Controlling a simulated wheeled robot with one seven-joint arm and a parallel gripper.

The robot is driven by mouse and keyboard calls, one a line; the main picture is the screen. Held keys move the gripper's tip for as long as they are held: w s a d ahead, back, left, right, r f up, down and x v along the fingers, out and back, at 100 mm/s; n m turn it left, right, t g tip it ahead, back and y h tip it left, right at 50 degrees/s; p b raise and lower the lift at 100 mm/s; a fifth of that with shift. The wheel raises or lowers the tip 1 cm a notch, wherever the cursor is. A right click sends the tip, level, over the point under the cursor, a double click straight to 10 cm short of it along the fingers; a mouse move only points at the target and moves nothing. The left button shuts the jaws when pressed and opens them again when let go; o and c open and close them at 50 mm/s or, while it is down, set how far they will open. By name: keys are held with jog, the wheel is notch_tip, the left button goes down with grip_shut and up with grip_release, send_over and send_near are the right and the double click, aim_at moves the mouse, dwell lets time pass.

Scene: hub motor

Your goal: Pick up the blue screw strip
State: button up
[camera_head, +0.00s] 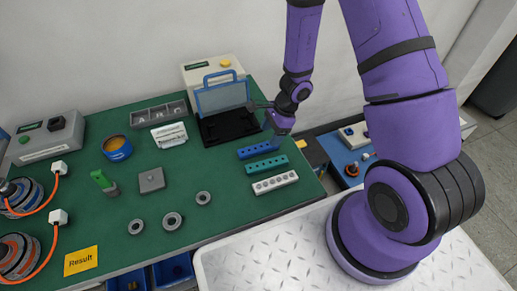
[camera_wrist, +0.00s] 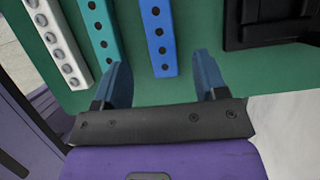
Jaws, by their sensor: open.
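The blue screw strip (camera_head: 258,148) lies on the green table at its right side, with a row of dark holes. It is the farthest of three strips in the head view. My gripper (camera_head: 280,136) is just above and behind its right end. In the wrist view the blue strip (camera_wrist: 160,40) lies ahead of my open gripper (camera_wrist: 163,78), its near end between the two blue fingers in the picture. The gap between the fingers is empty. Whether the fingers touch the strip or table cannot be told.
A teal strip (camera_head: 267,165) and a white strip (camera_head: 275,182) lie beside the blue one, nearer the table front. A black tray with a blue-framed clear lid (camera_head: 222,97) stands behind. Several grey rings lie to the left. A blue bin (camera_head: 345,152) stands right of the table.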

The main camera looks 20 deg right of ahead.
aim_at(265, 145)
jog(key=shift+x, duration=2.65)
jog(key=shift+d, duration=0.15)
jog(key=c, duration=1)
jog(key=shift+c, duration=0.2)
jog(key=shift+r, duration=0.1)
